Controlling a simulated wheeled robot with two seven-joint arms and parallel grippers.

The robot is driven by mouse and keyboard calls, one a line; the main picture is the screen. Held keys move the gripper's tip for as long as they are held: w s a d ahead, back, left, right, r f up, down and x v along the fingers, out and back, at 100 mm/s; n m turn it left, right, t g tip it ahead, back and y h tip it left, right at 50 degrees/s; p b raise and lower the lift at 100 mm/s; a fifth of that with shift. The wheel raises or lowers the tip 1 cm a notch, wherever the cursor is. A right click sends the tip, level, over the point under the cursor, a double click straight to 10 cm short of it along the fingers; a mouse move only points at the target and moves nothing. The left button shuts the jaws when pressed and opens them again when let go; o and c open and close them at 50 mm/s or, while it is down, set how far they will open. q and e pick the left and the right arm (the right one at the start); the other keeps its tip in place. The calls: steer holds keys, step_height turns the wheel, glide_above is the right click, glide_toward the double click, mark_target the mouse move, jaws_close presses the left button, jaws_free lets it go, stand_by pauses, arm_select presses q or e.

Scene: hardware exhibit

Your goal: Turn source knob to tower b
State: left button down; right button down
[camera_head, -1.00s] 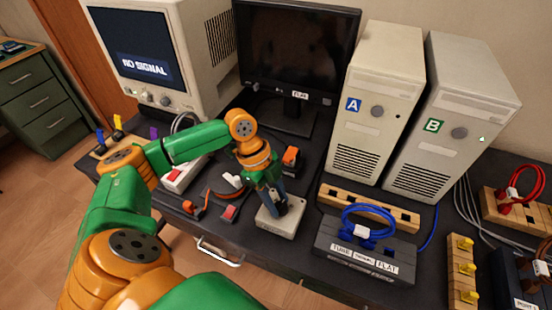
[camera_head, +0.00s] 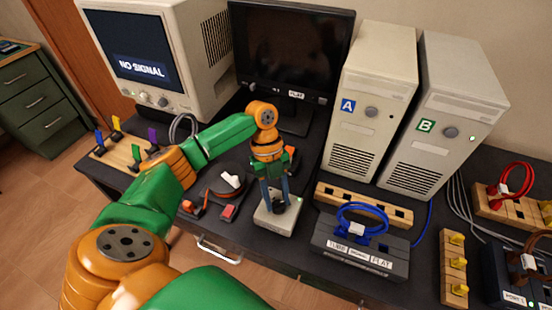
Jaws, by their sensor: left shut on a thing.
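The source knob (camera_head: 279,208) is a small dark knob on top of a pale grey box (camera_head: 287,225) on the dark desk. My left gripper (camera_head: 277,204) points down at the box and is shut on the knob, with a blue-grey finger on each side of it. The fingers partly hide the knob, and I cannot read its pointing. A small green light shows at the box's right side. Tower B (camera_head: 447,115) stands at the right with a green B label and a lit green dot. Tower A (camera_head: 371,100) stands beside it with a blue A label. My right gripper is out of view.
A CRT monitor (camera_head: 163,85) reading NO SIGNAL and a dark flat screen (camera_head: 291,55) stand behind. A blue cable coil (camera_head: 362,219) sits on a labelled dark block just right of the box. Switches and cables lie left of the box.

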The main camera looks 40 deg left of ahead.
mark_target(273, 197)
arm_select(q)
steer(key=shift+s+f, duration=0.1)
stand_by(0.4)
steer(key=shift+c, duration=2.2)
jaws_free()
steer(key=b+v, duration=0.1)
steer(key=v, duration=0.6)
steer(key=shift+d, duration=0.1)
